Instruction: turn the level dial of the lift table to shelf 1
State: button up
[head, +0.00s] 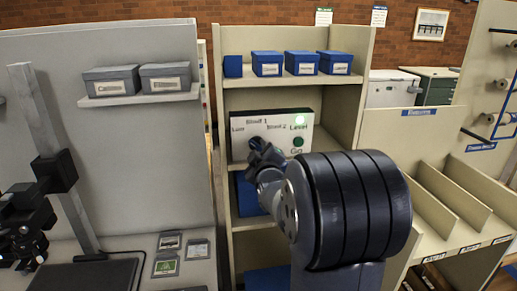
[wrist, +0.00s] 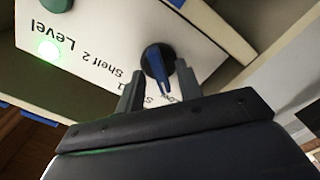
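The level dial (wrist: 158,65) is a round dark knob with a blue pointer bar on a white control panel (head: 272,131). In the wrist view the panel appears upside down and the pointer runs downward, slightly right. The Shelf 1 label is partly hidden by my fingers, so I cannot tell exactly which mark the pointer meets. The Shelf 2 label shows to the left. My gripper (wrist: 158,85) is open, one finger on each side of the knob, with small gaps visible. In the head view my gripper (head: 262,155) covers the dial.
A lit green lamp (head: 299,120) and a green Go button (head: 297,141) are on the panel's right side. The panel stands in a beige shelf unit (head: 347,100), with blue boxes (head: 303,62) above. A grey partition (head: 130,50) stands left; slotted dividers (head: 455,190) stand right.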

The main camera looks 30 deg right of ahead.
jog(key=shift+w+d, duration=0.15)
jog(key=shift+w, duration=0.05)
jog(key=shift+c, duration=0.2)
grip_shut()
